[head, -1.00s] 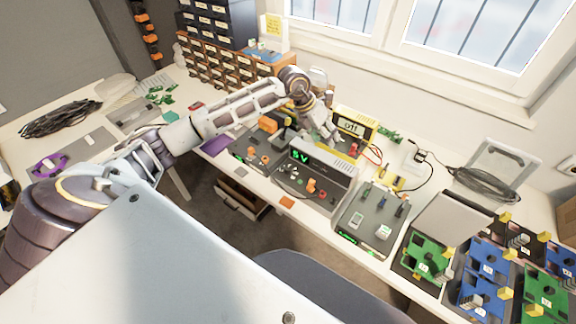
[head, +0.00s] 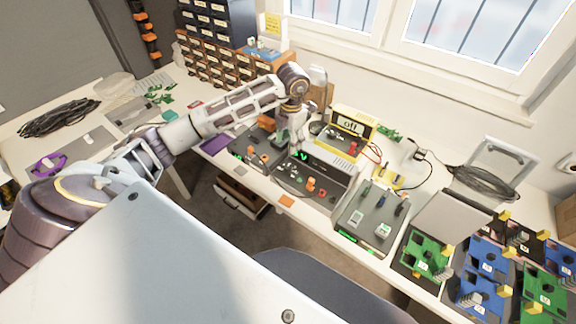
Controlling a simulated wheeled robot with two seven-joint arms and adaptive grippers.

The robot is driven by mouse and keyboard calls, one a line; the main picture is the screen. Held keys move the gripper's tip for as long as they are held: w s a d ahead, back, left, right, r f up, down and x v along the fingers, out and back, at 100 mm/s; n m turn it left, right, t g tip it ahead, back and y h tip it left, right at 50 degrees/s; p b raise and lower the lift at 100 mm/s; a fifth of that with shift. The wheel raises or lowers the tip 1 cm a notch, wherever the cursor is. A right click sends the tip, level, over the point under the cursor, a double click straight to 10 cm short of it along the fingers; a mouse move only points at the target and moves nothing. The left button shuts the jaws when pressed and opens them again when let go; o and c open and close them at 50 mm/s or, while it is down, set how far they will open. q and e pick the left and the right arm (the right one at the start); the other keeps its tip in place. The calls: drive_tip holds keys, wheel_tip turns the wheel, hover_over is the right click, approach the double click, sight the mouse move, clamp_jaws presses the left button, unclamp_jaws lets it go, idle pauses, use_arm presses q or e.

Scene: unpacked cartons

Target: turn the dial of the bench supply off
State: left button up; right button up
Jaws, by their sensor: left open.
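The bench supply (head: 335,174) is a grey box with a dark front panel, in the middle of the bench. Its green display (head: 304,155) shows a "V"; the rest is hidden behind my left gripper. An orange knob (head: 311,184) stands on the front panel, with another orange-red part beside it. I cannot tell for certain which part is the dial. My left gripper (head: 291,147) is open and points down at the upper left of the supply, by the display. Whether it touches the supply is unclear. My right gripper is not in view.
A yellow meter (head: 352,124) reading "off" stands behind the supply. A dark unit with orange parts (head: 252,150) is to the left, and a grey panel with switches (head: 366,218) to the right. Green and blue boards crowd the right end. Drawer cabinets (head: 222,62) stand behind.

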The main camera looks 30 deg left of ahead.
use_arm(q)
hover_over(288, 167)
wheel_tip(288, 167, down, 6)
drive_tip(key=shift+d+f+p, duration=0.15)
drive_tip(key=shift+f+p, duration=0.1)
drive_tip(key=shift+p, duration=0.1)
drive_tip(key=shift+a+f+p, duration=0.2)
drive_tip(key=shift+f+p, duration=0.15)
drive_tip(key=shift+f, duration=3.3)
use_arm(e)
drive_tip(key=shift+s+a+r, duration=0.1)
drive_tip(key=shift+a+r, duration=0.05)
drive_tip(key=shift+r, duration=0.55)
use_arm(q)
drive_tip(key=c, duration=1)
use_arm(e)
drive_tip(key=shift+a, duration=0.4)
